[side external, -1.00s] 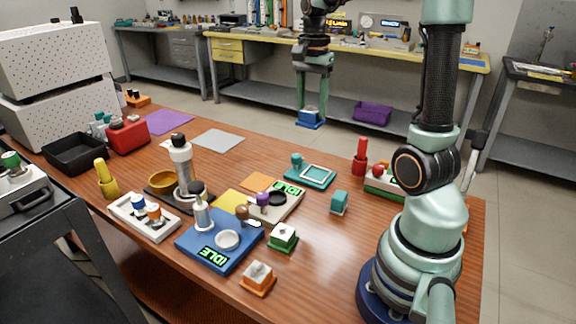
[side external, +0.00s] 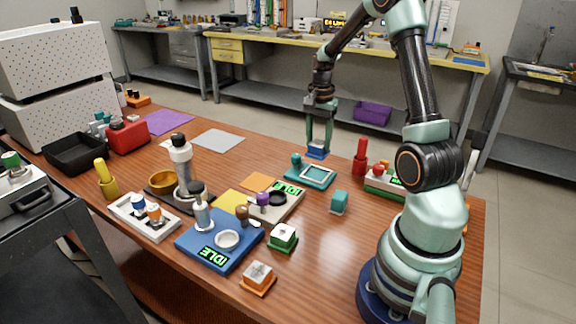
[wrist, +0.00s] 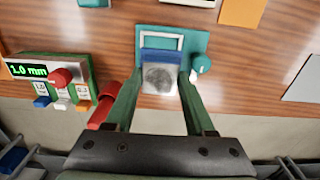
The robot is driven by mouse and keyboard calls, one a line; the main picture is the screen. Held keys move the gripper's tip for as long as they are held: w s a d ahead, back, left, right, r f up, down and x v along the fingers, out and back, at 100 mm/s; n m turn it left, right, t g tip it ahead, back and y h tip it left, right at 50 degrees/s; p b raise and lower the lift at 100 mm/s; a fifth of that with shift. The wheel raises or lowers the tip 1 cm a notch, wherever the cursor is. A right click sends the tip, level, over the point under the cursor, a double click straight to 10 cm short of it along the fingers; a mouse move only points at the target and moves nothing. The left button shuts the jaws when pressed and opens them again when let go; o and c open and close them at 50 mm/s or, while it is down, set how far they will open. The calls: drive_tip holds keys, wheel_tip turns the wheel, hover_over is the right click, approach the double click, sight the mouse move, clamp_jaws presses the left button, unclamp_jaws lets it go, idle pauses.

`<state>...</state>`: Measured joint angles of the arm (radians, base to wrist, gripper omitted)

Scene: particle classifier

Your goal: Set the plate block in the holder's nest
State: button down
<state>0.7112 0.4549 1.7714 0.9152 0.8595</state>
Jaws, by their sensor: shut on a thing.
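The plate block (side external: 317,153) is blue with a grey top, and it sits between the fingers of my gripper (side external: 318,143). My gripper is shut on it, as the wrist view also shows, with the block (wrist: 160,75) held level between the green fingers. The holder (side external: 323,185) is a teal plate with a pale-rimmed square nest and a knob at one corner. In the side view the block is at the holder's far edge. In the wrist view it overlaps the near part of the holder (wrist: 195,45) and hides part of the nest. The exact height gap is unclear.
A red bottle (side external: 360,160) and a green instrument with a red knob (side external: 385,183) stand right of the holder. A teal block (side external: 339,202) is in front. A device with a green display (side external: 280,198) lies left-front. Bare wood lies behind the holder.

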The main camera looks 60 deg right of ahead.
drive_tip(key=shift+f, duration=3.5)
drive_tip(key=shift+f, duration=0.15)
drive_tip(key=shift+c, duration=1.3)
unclamp_jaws()
